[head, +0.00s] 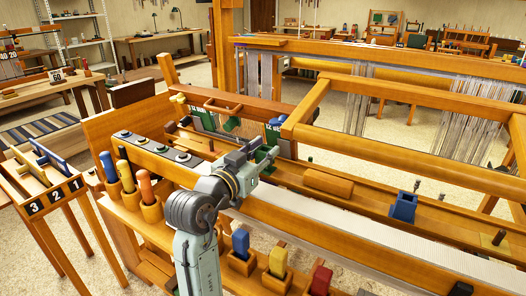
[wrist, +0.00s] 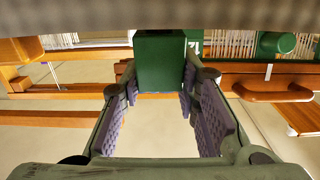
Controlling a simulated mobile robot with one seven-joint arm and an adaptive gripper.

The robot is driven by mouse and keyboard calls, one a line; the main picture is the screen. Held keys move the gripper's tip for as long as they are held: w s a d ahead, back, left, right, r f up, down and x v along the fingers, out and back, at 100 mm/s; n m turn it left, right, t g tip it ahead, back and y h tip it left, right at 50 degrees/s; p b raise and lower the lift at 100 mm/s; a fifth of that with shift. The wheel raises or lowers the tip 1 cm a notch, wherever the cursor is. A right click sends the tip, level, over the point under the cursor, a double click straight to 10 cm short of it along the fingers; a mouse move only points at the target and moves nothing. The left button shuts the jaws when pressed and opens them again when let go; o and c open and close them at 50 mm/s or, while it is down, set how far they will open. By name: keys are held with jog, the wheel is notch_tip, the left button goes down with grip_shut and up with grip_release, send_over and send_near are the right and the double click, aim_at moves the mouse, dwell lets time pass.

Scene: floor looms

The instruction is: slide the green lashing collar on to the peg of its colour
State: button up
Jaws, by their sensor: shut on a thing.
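The green lashing collar (wrist: 161,62) is a block-shaped green piece between the fingertips of my gripper (wrist: 160,85) in the wrist view. The fingers touch it on both sides. In the head view the green collar (head: 266,155) shows in part at the end of my gripper (head: 255,165), above the loom; the arm hides some of it. A green round peg or knob (wrist: 276,43) is at the upper right of the wrist view, apart from the collar. It also shows in the head view (head: 231,124), behind and left of my gripper.
A blue block (head: 404,207) sits on the loom's rail to the right, near short dark pegs (head: 498,239). A wooden handle (wrist: 275,92) lies below the green knob. Coloured handles stand in front holders (head: 278,262); a numbered stand (head: 55,207) is at left.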

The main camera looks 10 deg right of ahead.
jog(key=shift+f+b, duration=0.5)
jog(key=shift+f, duration=0.2)
jog(key=shift+f, duration=0.15)
jog(key=o, duration=1.2)
jog(key=shift+o, duration=0.2)
jog(key=shift+a, duration=0.1)
jog(key=v, duration=1.2)
